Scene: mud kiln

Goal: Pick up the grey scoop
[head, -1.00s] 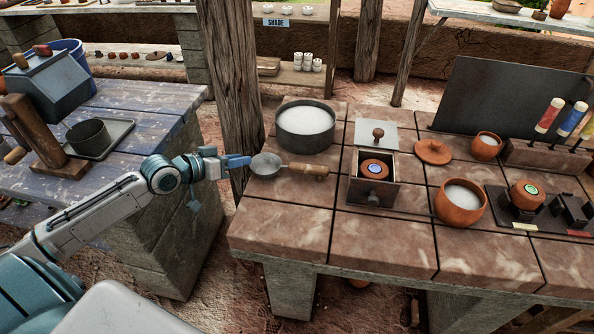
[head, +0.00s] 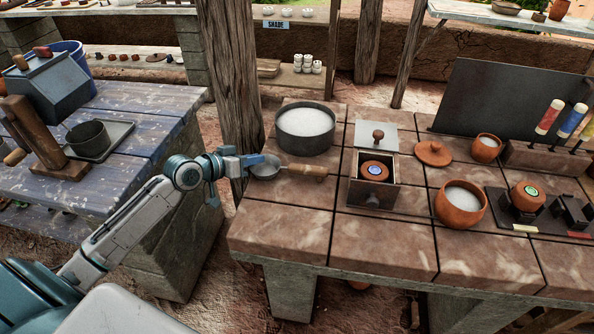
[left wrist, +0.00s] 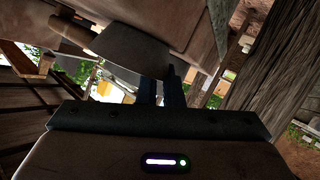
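The grey scoop (head: 265,168) lies near the left edge of the tiled table, its round bowl to the left and its wooden handle (head: 307,170) to the right. My left gripper (head: 250,160) reaches in from the left and meets the bowl's rim. In the left wrist view the two dark fingers (left wrist: 161,92) stand close together with a narrow gap. The scoop's bowl (left wrist: 130,52) overlaps one fingertip there, its edge at the gap. The contact itself is partly hidden. My right gripper is in neither view.
A grey pan of white material (head: 305,124) stands just behind the scoop. A wooden box (head: 374,185) with a knobbed lid stands to the right of the handle. A wooden post (head: 232,75) rises behind my left gripper. The table's front left tiles are clear.

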